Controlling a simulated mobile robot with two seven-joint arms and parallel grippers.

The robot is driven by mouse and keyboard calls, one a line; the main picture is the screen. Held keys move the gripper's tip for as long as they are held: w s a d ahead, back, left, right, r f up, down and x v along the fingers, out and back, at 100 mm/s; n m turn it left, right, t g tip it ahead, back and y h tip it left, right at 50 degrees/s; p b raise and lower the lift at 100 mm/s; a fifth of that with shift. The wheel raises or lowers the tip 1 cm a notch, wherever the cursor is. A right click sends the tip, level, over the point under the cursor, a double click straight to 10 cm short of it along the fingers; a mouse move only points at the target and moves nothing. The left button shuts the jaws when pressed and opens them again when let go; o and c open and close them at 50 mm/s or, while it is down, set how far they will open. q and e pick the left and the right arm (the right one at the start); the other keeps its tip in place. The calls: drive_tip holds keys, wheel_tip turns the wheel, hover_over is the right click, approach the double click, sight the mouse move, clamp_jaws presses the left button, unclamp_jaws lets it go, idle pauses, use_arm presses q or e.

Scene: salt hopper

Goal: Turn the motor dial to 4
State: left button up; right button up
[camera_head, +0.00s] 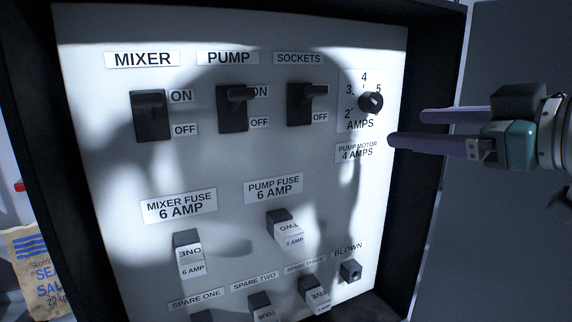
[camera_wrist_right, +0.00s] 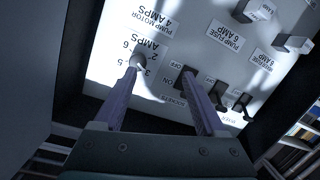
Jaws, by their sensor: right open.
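The motor dial (camera_head: 371,102) is a small round black knob at the panel's upper right, with the numbers 2, 3, 4 and 5 around it and AMPS below. A pale mark shows on its upper right side, toward the 5; its exact setting is hard to tell. My right gripper (camera_head: 408,128) is open and empty, to the right of the dial and apart from it. In the right wrist view, my right gripper (camera_wrist_right: 159,72) has its left fingertip in front of the dial (camera_wrist_right: 138,60), partly hiding it. My left gripper is not in view.
The white panel (camera_head: 225,150) sits in a dark open box. It carries the mixer switch (camera_head: 151,115), pump switch (camera_head: 233,108) and sockets switch (camera_head: 301,104), with several fuses below. A salt sack (camera_head: 40,275) stands at lower left. Shadows cross the panel.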

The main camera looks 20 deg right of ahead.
sight(377, 104)
drive_tip(key=w, duration=0.3)
drive_tip(key=w+d+r+t, duration=0.1)
drive_tip(key=w, duration=0.2)
drive_tip(key=w+d+t, duration=0.1)
drive_tip(key=w, duration=0.2)
drive_tip(key=shift+w+r+p, duration=0.2)
drive_tip(key=shift+r+p, duration=0.05)
drive_tip(key=shift+p, duration=0.05)
use_arm(q)
drive_tip(key=shift+d+f, duration=0.1)
drive_tip(key=shift+f, duration=0.5)
use_arm(e)
drive_tip(key=shift+w+a+f, duration=0.15)
drive_tip(key=shift+w, duration=0.55)
clamp_jaws()
